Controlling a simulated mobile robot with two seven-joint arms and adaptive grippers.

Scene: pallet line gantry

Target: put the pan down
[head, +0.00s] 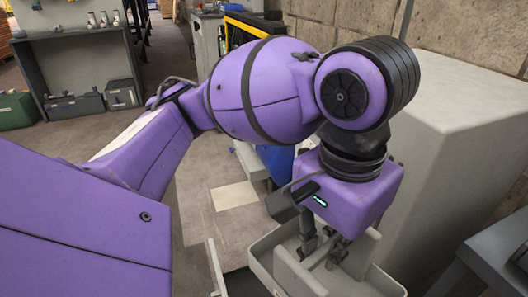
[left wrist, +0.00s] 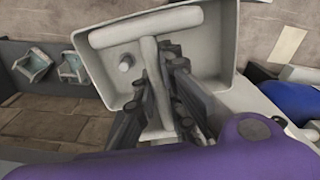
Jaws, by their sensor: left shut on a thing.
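The pan (head: 261,266) is a pale grey, shallow rectangular tray with raised walls and a bar-like handle in its middle. It is at the bottom of the head view, partly cut off by the edge. In the left wrist view the pan (left wrist: 108,68) fills the upper middle, and its T-shaped handle (left wrist: 147,60) runs down between the fingers. My left gripper (head: 322,254) points down into the pan and is shut on its handle; its dark fingers (left wrist: 166,92) lie on either side of the bar. What is under the pan is mostly hidden. My right gripper is not in view.
A large pale grey block (head: 450,110) stands close at the right, by a stone wall. A grey surface (head: 500,250) is at the lower right. A blue object (head: 276,165) is behind my arm. Toolboxes (head: 75,107) and a green box (head: 17,110) stand far left. Floor shows at the left middle.

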